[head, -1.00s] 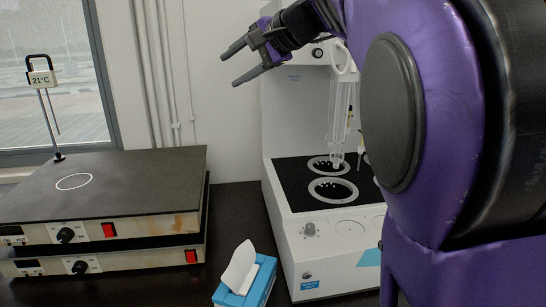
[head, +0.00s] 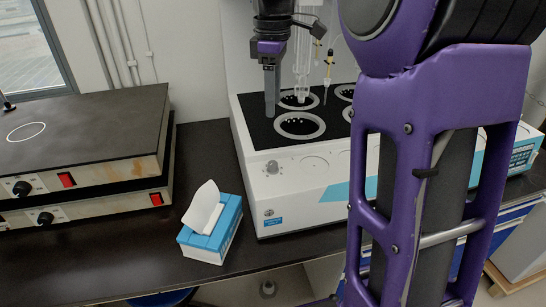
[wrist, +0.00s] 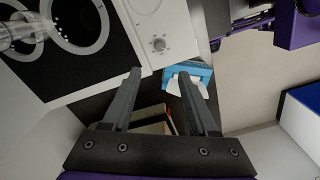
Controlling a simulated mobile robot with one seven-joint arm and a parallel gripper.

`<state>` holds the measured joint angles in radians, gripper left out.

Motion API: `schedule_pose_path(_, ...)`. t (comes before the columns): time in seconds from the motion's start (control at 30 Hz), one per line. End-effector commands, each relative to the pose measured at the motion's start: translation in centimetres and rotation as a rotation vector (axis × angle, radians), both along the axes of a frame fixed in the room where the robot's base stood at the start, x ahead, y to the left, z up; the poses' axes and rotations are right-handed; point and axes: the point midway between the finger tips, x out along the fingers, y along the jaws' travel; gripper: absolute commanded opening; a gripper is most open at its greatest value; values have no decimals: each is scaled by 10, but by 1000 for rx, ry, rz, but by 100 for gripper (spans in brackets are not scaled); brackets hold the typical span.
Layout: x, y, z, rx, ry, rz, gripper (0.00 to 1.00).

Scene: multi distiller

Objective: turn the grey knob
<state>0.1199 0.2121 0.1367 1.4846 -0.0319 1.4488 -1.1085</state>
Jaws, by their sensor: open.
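The grey knob (head: 272,167) sits on the white front panel of the distiller (head: 300,190), near its left corner. In the wrist view the knob (wrist: 158,44) shows above the space between my fingertips, farther off and not touched. My gripper (wrist: 160,75) is open and empty, with its two dark fingers spread. In the head view my gripper (head: 271,112) points down over the left part of the distiller's black top, behind and above the knob. The fingers overlap there, so their gap does not show.
A blue tissue box (head: 213,232) stands on the dark bench left of the distiller. Two stacked hotplates (head: 80,150) are farther left. Glass tubing (head: 302,55) rises close beside my gripper. Ring openings (head: 300,125) lie in the black top.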

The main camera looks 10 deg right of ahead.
Motion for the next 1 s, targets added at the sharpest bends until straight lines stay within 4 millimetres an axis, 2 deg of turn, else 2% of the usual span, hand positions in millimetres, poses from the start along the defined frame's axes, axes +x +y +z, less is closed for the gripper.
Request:
schedule_pose_path(0.6, 0, 1, -130, 3, 2, -5, 59)
schedule_pose_path(0.8, 0, 1, -155, 3, 0, -5, 59)
schedule_pose_path(1.0, 0, 1, -163, 3, -3, -5, 59)
